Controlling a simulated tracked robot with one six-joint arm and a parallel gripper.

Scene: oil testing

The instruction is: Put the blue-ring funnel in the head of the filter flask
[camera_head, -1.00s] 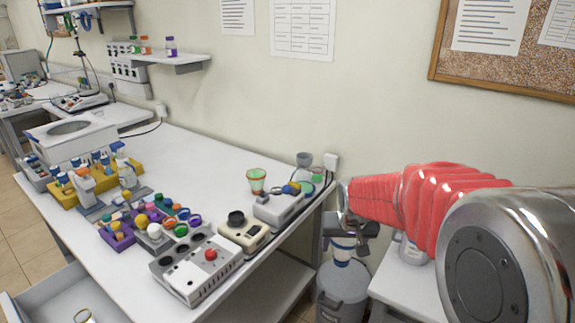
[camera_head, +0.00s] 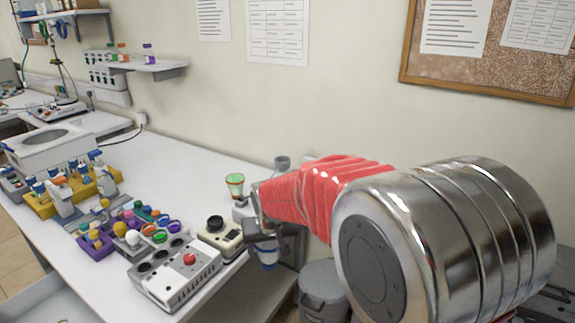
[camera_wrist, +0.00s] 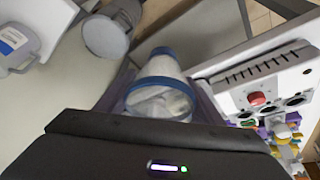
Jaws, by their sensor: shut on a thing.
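My gripper (camera_head: 264,243) is shut on the blue-ring funnel (camera_head: 267,260), just off the table's right end in the head view. In the wrist view, the funnel (camera_wrist: 162,88) sits between the fingers, pale and translucent, with a blue band at each end. A grey cup-like top (camera_head: 282,162) shows behind my arm near the wall. I cannot tell whether it is the filter flask's head, as its lower part is hidden.
A white box with a red knob (camera_head: 190,260) and a cream device with a black top (camera_head: 218,235) stand near my gripper. A purple rack (camera_head: 97,246) holds coloured parts. A grey bin (camera_head: 322,285) stands below to the right. The table's back middle is clear.

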